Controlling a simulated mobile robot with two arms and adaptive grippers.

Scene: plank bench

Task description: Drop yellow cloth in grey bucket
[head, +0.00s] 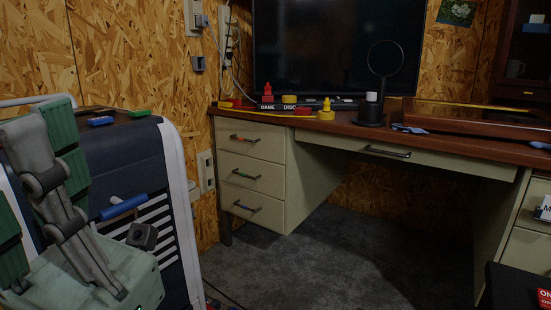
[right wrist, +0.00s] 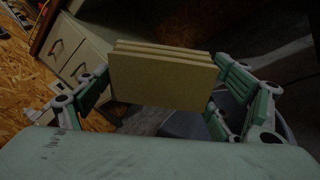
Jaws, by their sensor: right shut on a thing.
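The yellow cloth (right wrist: 163,80), a dull yellow folded stack, shows in the right wrist view. My right gripper (right wrist: 160,88) is shut on it, with a green-padded finger at each side. A grey rounded shape (right wrist: 187,125), seemingly the grey bucket, lies behind and below the cloth and is largely hidden by it and my gripper. Neither cloth nor bucket shows in the head view. My left gripper (head: 36,195) is at the lower left of the head view, cut by the frame edge, with its green pads apart and nothing seen between them.
A desk (head: 270,148) with cream drawers carries a black screen (head: 330,45), a round-framed stand (head: 371,105) and small red and yellow pieces. A dark blue cabinet (head: 120,165) with a blue handle stands at left. Grey carpet (head: 290,265) in front is open.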

